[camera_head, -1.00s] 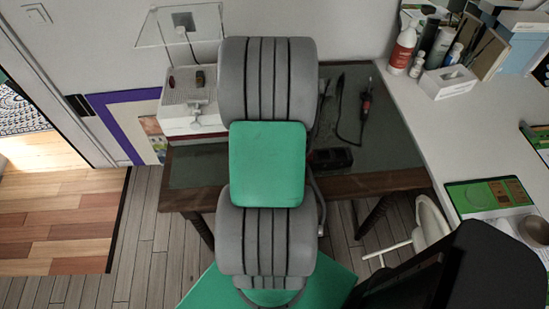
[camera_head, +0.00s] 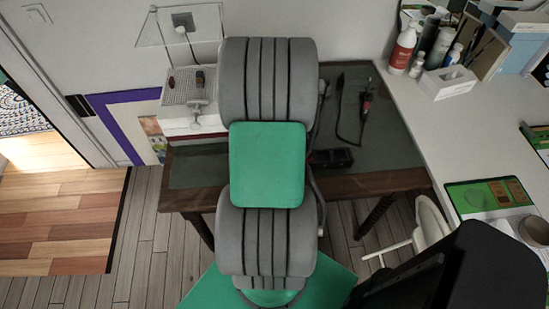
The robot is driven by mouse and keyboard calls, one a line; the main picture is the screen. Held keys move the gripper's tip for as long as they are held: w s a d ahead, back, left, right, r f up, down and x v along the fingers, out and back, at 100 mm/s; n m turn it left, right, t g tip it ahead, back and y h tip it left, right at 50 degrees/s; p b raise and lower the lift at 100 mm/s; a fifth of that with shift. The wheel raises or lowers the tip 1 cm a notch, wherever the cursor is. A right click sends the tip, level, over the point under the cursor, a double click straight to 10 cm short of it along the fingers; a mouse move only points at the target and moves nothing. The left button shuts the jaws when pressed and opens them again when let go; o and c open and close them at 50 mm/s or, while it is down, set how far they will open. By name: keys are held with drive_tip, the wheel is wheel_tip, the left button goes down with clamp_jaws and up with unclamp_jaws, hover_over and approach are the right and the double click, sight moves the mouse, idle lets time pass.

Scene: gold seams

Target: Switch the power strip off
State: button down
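No power strip can be made out for certain. A dark block-shaped device (camera_head: 331,158) lies near the front edge of the dark table, just right of my arm; it is too small to identify. My grey and green arm fills the middle of the view and covers much of the table. My gripper is not visible, so its place and opening cannot be seen.
The dark table (camera_head: 390,158) holds a red-and-black tool (camera_head: 365,105) with a cable. A wall socket (camera_head: 184,20) with a plug is above a small white rack (camera_head: 188,92). A white desk (camera_head: 415,115) with bottles (camera_head: 403,48) stands right. A white chair (camera_head: 428,222) is below it.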

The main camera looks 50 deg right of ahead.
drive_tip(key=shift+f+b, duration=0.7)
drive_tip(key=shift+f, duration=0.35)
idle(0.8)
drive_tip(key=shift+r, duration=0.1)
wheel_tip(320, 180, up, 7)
drive_tip(key=p, duration=0.5)
drive_tip(key=shift+p, duration=0.3)
